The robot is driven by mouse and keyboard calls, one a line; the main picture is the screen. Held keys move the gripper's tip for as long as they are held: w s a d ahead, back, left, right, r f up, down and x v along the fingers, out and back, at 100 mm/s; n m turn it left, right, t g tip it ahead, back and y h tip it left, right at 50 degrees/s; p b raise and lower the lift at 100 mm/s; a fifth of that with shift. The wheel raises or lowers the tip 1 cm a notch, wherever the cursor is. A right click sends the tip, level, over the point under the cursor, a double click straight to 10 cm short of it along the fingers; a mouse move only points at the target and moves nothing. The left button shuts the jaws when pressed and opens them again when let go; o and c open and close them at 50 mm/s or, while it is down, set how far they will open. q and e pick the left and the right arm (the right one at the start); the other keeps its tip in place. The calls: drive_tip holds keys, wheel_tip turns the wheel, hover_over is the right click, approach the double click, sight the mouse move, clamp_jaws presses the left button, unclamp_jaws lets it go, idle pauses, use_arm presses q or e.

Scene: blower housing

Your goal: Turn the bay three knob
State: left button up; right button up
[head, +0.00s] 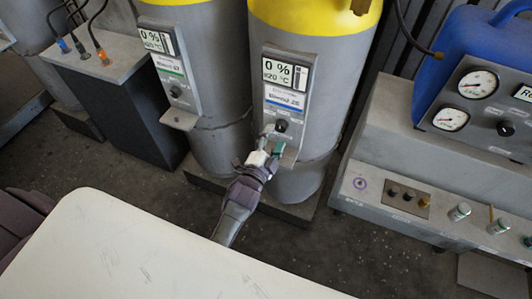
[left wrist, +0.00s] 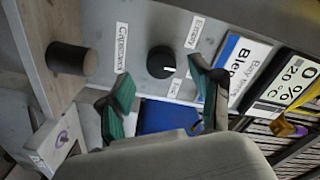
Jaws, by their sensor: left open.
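A small black knob (head: 281,125) sits on the panel (head: 287,95) of the right-hand grey cylinder with a yellow top. In the left wrist view the knob (left wrist: 161,62) is round, with a short white mark at its lower right. Labels stand around it. My left gripper (head: 270,146) is just below the knob in the head view. In the left wrist view the left gripper (left wrist: 162,70) is open, its green-padded fingers on either side of the knob with visible gaps. My right gripper is not in view.
A small ledge (head: 288,158) juts out below the panel; in the left wrist view a dark cylindrical peg (left wrist: 70,59) stands out from it. A second cylinder (head: 215,75) with a similar panel is at left. A grey console (head: 440,190) with gauges is at right.

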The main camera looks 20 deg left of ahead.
use_arm(q)
drive_tip(key=s, duration=0.9)
drive_tip(key=shift+a, duration=0.15)
drive_tip(key=s+d+f+n+g, duration=0.1)
drive_tip(key=s+f+n+g, duration=0.45)
drive_tip(key=f, duration=0.85)
drive_tip(key=s+d+f+g, duration=0.1)
drive_tip(key=s+f+g, duration=0.2)
drive_tip(key=s+f, duration=0.8)
drive_tip(key=s+a+f+n+g, duration=0.2)
drive_tip(key=s+a+f+g, duration=0.2)
drive_tip(key=s+f, duration=0.4)
drive_tip(key=s+a+f+n+g, duration=0.2)
drive_tip(key=s+f, duration=0.6)
drive_tip(key=s, duration=0.6)
drive_tip(key=shift+a+f+g+y, duration=0.15)
drive_tip(key=shift+a+g+y, duration=0.15)
drive_tip(key=shift+a+g, duration=0.75)
drive_tip(key=shift+d+n, duration=0.2)
drive_tip(key=shift+n, duration=0.05)
